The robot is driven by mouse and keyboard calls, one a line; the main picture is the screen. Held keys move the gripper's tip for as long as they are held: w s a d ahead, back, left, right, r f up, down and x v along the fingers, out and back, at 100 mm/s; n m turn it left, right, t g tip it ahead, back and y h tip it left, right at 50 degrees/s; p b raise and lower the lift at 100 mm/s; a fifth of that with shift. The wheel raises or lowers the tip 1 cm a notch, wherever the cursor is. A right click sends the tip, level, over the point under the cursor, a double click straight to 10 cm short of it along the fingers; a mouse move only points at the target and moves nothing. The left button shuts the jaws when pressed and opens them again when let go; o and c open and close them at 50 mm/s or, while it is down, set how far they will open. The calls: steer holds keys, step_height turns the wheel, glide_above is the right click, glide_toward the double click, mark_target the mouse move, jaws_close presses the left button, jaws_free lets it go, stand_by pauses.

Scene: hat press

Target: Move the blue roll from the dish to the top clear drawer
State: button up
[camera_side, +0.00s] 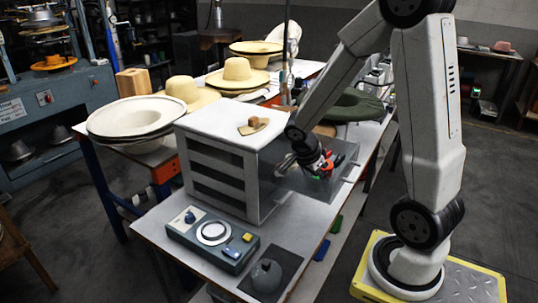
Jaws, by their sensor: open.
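My gripper (325,168) is at the right side of the white cabinet, over or inside a clear drawer (312,190) that stands pulled out to the right. It is open. Small red and green patches show at its fingers; I cannot tell whether they belong to it or to things in the drawer. No blue roll can be made out for sure, and nothing is clearly seen held. No dish is certain either; a small tan piece with a brown block (254,123) lies on the cabinet top.
The cabinet (215,180) has dark slots in front. A control box (212,238) with a round dial, and a grey dome on a dark mat (284,262), stand before it. Straw hats (237,73) and a dark green hat (352,106) lie behind. A blue block (321,250) is below the table edge.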

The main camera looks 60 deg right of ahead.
steer(key=v, duration=1.1)
steer(key=shift+a+r, duration=0.1)
steer(key=shift+a, duration=0.05)
stand_by(0.3)
steer(key=a+f+n+t+y, duration=0.2)
steer(key=a+f+n, duration=0.3)
steer(key=n, duration=0.6)
steer(key=a+f+n+t+y, duration=0.2)
steer(key=a+f+n, duration=0.3)
steer(key=a+n, duration=0.3)
steer(key=shift+w+a+n, duration=0.25)
steer(key=shift+n, duration=1.55)
